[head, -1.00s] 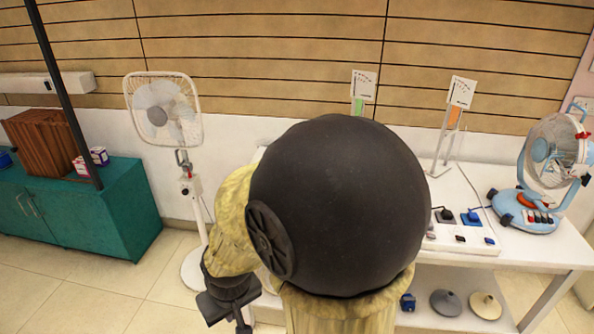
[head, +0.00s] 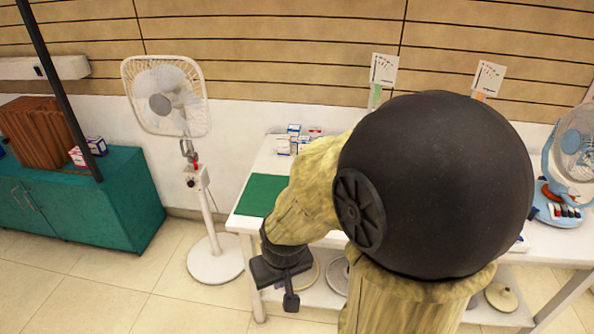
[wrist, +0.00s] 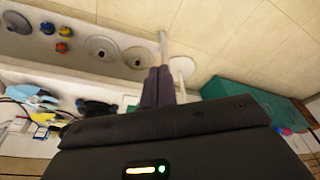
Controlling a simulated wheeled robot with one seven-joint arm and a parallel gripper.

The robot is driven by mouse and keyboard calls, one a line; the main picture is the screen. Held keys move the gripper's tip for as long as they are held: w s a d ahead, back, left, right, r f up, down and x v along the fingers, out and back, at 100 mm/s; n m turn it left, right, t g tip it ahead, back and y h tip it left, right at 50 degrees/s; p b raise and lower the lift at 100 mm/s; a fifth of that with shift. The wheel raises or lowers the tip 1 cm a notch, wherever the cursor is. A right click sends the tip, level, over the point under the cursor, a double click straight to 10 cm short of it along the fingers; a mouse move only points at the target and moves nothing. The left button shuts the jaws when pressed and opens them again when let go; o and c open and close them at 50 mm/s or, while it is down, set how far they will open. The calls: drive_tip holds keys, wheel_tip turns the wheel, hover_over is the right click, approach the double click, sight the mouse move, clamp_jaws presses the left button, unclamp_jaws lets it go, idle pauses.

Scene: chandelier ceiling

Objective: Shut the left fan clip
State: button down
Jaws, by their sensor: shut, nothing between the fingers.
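The left fan (head: 165,97) is a white pedestal fan with a square-cornered guard, standing on a round floor base (head: 215,259) left of the table. A small red part (head: 196,166) shows at its neck; I cannot tell whether this is the clip or whether the clip is open. My gripper (head: 291,302) hangs low in front of the table's left end, to the right of the fan base and well below the fan head. In the wrist view its two dark fingers (wrist: 158,86) are together and empty. The fan head is not visible there.
A white table (head: 245,224) with a green mat (head: 262,194) and small boxes (head: 296,140) stands right of the fan. A blue fan (head: 572,155) is at its right end. A teal cabinet (head: 85,205) stands left. Floor (head: 165,290) between cabinet and table is mostly clear.

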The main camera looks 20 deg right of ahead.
drive_tip(key=shift+w, duration=0.1)
drive_tip(key=w+d+r+m+h+p, duration=0.1)
drive_tip(key=w+d+h+p, duration=0.1)
drive_tip(key=w, duration=0.9)
drive_tip(key=w+d+r+m+h+p, duration=0.1)
drive_tip(key=w+d+p, duration=0.4)
drive_tip(key=w, duration=0.7)
drive_tip(key=w+d+r+m+h+p, duration=0.2)
drive_tip(key=w+d+h+p, duration=0.1)
drive_tip(key=w, duration=0.9)
drive_tip(key=shift+d+r+t+h+p, duration=0.3)
drive_tip(key=shift+d+r+h+p, duration=0.15)
drive_tip(key=shift+d, duration=0.25)
drive_tip(key=shift+f, duration=0.1)
drive_tip(key=w+d+f+p, duration=0.1)
drive_tip(key=d+f+p, duration=0.3)
drive_tip(key=d+f, duration=0.4)
drive_tip(key=shift+w+d+p, duration=0.3)
drive_tip(key=shift+d, duration=0.35)
